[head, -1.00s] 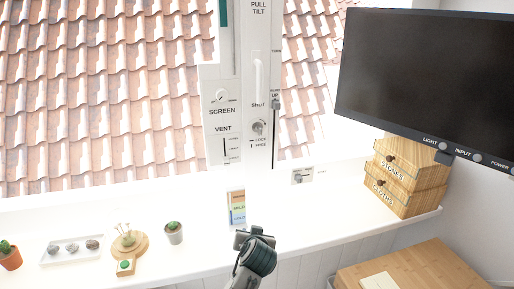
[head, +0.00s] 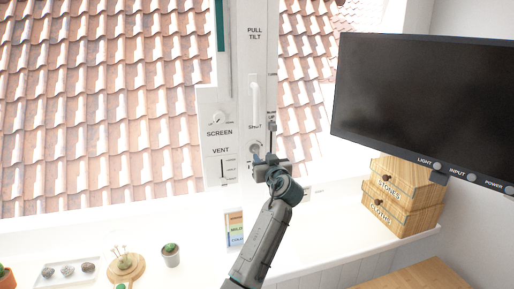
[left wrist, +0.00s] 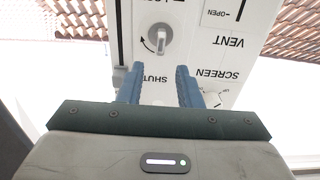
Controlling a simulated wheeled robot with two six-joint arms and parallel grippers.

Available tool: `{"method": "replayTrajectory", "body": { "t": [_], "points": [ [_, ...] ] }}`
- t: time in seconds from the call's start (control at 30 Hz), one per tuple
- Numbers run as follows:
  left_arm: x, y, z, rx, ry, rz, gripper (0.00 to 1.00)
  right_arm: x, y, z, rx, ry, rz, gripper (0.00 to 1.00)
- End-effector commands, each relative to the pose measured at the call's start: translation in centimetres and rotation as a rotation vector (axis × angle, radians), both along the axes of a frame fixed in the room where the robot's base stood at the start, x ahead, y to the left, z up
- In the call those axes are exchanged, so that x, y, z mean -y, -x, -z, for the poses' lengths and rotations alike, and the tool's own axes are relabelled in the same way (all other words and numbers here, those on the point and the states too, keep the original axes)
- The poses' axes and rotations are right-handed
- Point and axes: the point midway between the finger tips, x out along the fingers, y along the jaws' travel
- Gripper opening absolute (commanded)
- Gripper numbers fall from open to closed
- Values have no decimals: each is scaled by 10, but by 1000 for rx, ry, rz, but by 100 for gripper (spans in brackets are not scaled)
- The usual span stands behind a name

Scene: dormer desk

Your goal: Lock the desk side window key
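The window key (head: 256,147) is a round grey knob low on the white window post, under the SHUT label. My left gripper partly covers it in the head view. In the left wrist view the key (left wrist: 158,40) shows upside down, its raised grip nearly in line with the post, a curved arrow beside it. My left gripper (head: 264,158) is in front of the post, just below the key. Its blue fingers (left wrist: 160,72) are open and empty, with the key beyond the tips. The LOCK label is cut off in the wrist view. My right gripper is out of view.
The SCREEN knob (head: 217,118) and VENT slider (head: 222,170) are left of the key. A pale handle (head: 254,103) is above, a slider (head: 271,125) to the right. The monitor (head: 425,110) and wooden drawers (head: 405,196) stand right.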

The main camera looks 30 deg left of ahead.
Motion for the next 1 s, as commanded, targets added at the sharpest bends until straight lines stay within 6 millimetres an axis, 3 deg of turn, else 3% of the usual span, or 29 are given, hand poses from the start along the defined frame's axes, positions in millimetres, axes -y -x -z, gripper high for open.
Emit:
{"method": "replayTrajectory", "body": {
  "t": [0.1,0.4,0.83,0.87,1.0],
  "points": [
    [-20,-16,-6,-4,-3,-2,32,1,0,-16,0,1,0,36],
    [-54,-45,-2,-4,0,-1,32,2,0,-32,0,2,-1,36],
    [-61,-52,0,-1,1,1,32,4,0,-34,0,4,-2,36],
    [-61,-52,0,-1,1,1,30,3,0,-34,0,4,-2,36],
    [-61,-52,0,-1,0,1,2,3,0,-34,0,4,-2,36]
  ]
}}
